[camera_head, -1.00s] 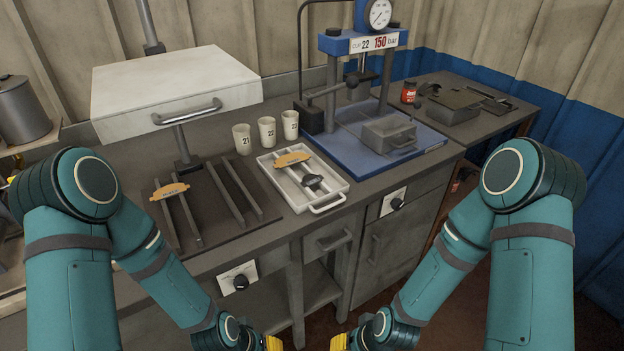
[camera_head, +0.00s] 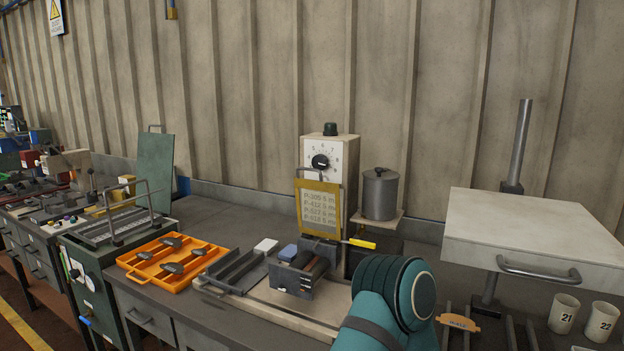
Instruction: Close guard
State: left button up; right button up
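No part is labelled as the guard. A green flat panel (camera_head: 156,172) with a handle on its top edge stands upright behind the green machine (camera_head: 95,287) at the left. A white box-like hood (camera_head: 535,226) with a grey front handle sits raised on a post at the right, above dark rails. I cannot tell which of these the task means. My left arm shows at the bottom right of centre, but neither gripper is in view.
An orange tray (camera_head: 139,278) with several dark parts lies on the bench. Right of it are a dark fixture (camera_head: 305,276), a dial box (camera_head: 345,161) and a grey pot (camera_head: 380,195). White cups (camera_head: 563,314) stand under the hood. The bench behind the tray is partly clear.

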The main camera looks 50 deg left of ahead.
aim_at(321, 185)
jog(key=u, duration=1.75)
